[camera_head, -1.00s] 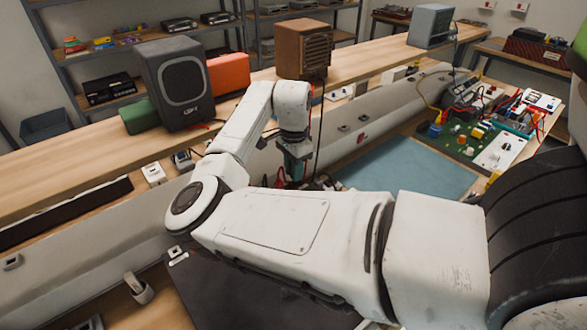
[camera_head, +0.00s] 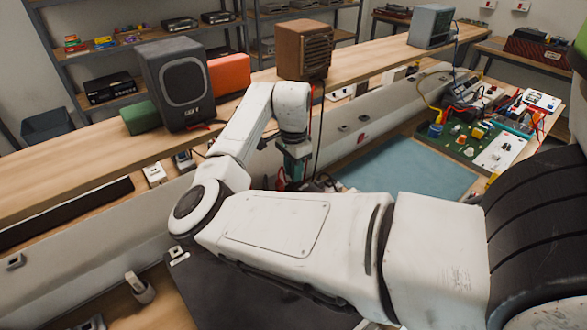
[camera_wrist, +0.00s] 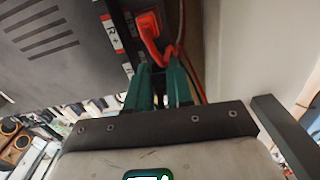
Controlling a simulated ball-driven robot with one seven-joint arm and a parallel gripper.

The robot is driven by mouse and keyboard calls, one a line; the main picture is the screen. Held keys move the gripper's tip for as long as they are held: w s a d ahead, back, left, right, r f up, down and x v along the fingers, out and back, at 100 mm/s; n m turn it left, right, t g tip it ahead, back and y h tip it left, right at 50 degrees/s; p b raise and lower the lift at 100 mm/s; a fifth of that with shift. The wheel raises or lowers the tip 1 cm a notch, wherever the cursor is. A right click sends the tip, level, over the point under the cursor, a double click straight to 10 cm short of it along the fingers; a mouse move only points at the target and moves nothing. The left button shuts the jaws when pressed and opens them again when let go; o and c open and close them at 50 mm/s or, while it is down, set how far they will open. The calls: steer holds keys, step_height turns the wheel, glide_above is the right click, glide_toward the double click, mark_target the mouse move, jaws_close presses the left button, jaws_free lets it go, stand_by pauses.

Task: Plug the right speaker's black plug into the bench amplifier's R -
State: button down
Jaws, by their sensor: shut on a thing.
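The amplifier (camera_wrist: 45,45) shows in the wrist view as a dark vented case with a label reading R + on its edge. An orange-red plug (camera_wrist: 150,30) with a red lead sits at its terminal side, just beyond my fingertips. My gripper (camera_wrist: 163,75) has green fingers closed on a small dark piece, which I take to be the black plug; it is mostly hidden between them. The R - socket is not clear to see. A brown wooden speaker (camera_head: 303,50) stands above, with a dark lead hanging down.
A dark grey speaker (camera_head: 180,85) marked LEFT, an orange box (camera_head: 229,73) and a grey unit (camera_head: 432,26) stand on the wooden shelf. A blue-green mat (camera_head: 410,167) lies clear to the right, with a green circuit board (camera_head: 462,135) beyond it.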

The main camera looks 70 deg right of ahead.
steer(key=shift+f+b, duration=0.3)
steer(key=shift+f, duration=0.6)
stand_by(1.2)
